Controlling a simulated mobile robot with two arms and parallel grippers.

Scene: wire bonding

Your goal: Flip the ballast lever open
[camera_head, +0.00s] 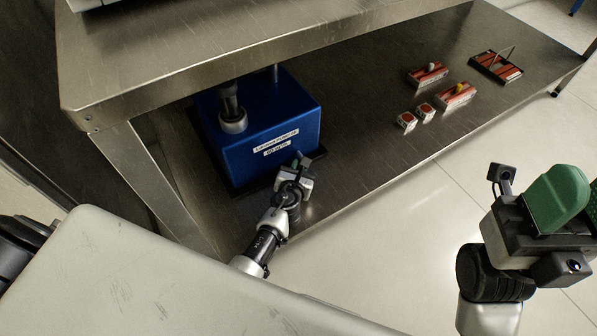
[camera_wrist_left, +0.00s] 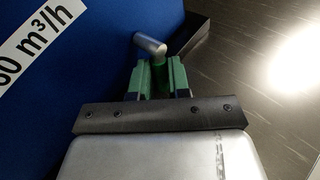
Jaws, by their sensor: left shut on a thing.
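A blue box-shaped unit (camera_head: 262,118) with white labels stands on the lower steel shelf. My left gripper (camera_head: 301,166) is at its lower front right corner.
The upper steel shelf (camera_head: 200,55) overhangs the unit. On the lower shelf (camera_head: 370,140), several small red-and-white boxes (camera_head: 427,75) and a dark tray (camera_head: 496,67) lie to the right. The shelf between them and the unit is clear.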

